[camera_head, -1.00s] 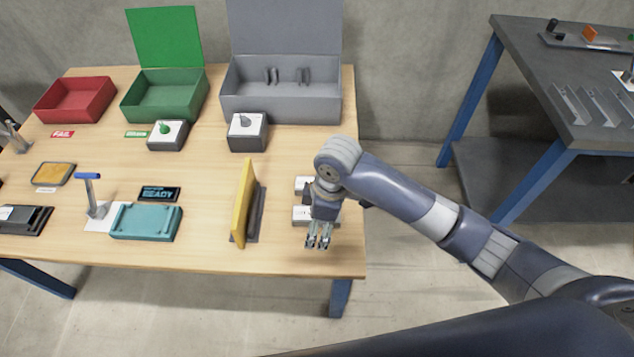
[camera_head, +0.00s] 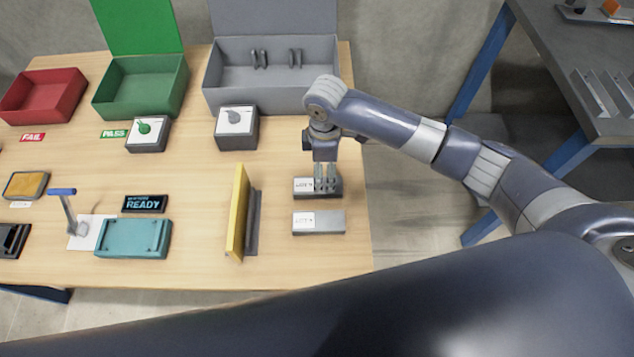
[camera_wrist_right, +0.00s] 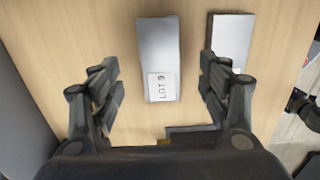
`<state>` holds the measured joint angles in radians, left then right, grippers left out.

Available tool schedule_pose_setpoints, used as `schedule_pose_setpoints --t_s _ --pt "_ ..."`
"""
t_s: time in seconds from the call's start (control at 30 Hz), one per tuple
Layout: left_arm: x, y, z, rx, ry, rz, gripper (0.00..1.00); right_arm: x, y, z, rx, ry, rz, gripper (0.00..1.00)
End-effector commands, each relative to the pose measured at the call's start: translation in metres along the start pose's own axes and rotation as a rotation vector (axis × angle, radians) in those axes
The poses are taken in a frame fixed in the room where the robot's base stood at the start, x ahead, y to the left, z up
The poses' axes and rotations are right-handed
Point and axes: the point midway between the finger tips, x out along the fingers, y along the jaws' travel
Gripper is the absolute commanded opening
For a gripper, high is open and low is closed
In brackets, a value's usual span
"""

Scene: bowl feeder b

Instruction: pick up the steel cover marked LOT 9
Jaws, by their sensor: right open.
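The steel cover marked LOT 9 (camera_head: 301,186) is a flat grey plate with a white label, the rear of two on the table's right side. In the wrist view the LOT 9 cover (camera_wrist_right: 158,42) lies between my right fingers, its label towards me. My right gripper (camera_head: 325,188) is open and points down over this cover, hiding part of it. In the wrist view the right gripper (camera_wrist_right: 158,66) shows a finger on each side, apart from the cover. My left gripper is out of view.
A second, similar labelled cover (camera_head: 330,223) lies just in front; it also shows in the wrist view (camera_wrist_right: 231,38), partly behind a finger. A yellow upright panel (camera_head: 238,213) stands to the left. A grey open box (camera_head: 268,98) and a knob block (camera_head: 237,131) stand behind.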

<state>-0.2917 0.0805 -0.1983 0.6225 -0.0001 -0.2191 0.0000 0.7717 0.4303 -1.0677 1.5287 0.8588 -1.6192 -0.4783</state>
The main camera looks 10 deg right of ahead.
Motion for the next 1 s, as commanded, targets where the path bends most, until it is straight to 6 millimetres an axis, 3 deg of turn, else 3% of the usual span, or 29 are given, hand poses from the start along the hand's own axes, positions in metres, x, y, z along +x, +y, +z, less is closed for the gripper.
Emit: schedule_pose_setpoints --t_s 0.1,0.23,0.5,0.63,0.83,1.0 --pt "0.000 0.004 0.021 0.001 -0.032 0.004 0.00 0.013 0.001 -0.001 0.000 0.000 0.002 0.70" --pt "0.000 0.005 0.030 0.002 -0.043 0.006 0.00 0.021 0.000 -0.001 0.000 -0.001 0.001 0.70" --pt "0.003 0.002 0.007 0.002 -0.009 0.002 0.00 0.060 0.000 -0.005 0.000 -0.002 0.001 0.70" --pt "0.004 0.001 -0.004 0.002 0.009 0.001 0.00 0.068 0.000 -0.006 0.000 0.000 0.003 0.70" --pt "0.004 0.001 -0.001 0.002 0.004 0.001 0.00 0.068 0.000 -0.006 -0.001 0.000 0.003 0.70" --pt "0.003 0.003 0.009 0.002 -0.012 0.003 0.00 0.068 0.000 -0.006 0.000 0.000 0.003 0.34"
